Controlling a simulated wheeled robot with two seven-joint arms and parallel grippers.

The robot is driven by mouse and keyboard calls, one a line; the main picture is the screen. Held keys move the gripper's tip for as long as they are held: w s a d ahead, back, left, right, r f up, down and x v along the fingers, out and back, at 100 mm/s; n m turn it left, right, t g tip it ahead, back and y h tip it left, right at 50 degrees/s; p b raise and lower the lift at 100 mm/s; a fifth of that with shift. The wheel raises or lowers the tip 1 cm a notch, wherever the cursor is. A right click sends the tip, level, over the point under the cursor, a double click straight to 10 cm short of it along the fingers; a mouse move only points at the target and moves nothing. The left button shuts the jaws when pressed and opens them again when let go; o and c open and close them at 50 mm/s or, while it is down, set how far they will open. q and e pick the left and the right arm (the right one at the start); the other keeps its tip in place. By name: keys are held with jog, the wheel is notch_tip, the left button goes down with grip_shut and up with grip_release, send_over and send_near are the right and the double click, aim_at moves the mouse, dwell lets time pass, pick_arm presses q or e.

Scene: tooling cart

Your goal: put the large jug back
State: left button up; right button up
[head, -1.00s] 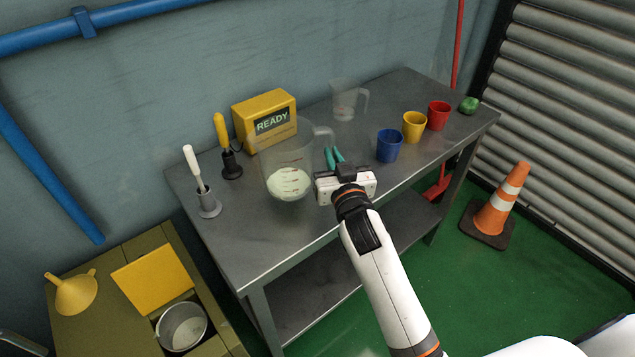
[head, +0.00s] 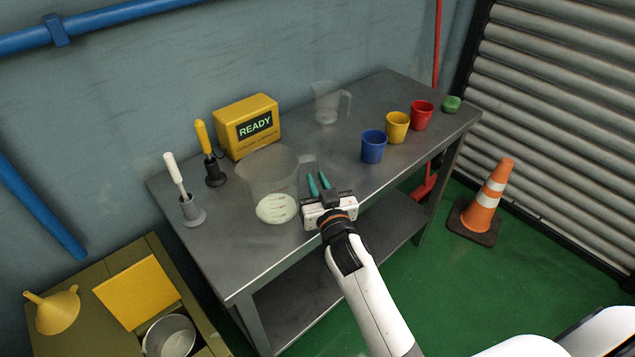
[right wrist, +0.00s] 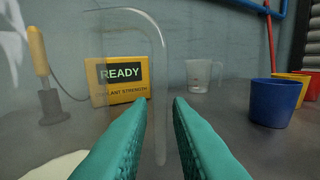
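The large jug (head: 262,183) is clear, with pale liquid low inside. It stands upright on the grey metal bench (head: 245,258), near the front edge left of the middle. Its handle points right, towards my right gripper (head: 318,182). In the right wrist view the clear handle (right wrist: 162,105) runs between the two teal fingers, with a gap showing on each side. The right gripper is open around or just short of the handle; the depth is hard to tell. My left gripper is not in view.
A smaller clear jug (head: 326,103) stands at the back of the bench. Blue (head: 373,147), yellow (head: 397,127) and red cups (head: 422,115) stand right.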

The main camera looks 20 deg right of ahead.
jog(key=shift+o, duration=1)
jog(key=shift+r, duration=0.1)
jog(key=shift+r, duration=0.2)
jog(key=s+a, duration=0.1)
jog(key=s, duration=1.1)
jog(key=shift+b, duration=0.4)
jog(key=shift+f, duration=0.2)
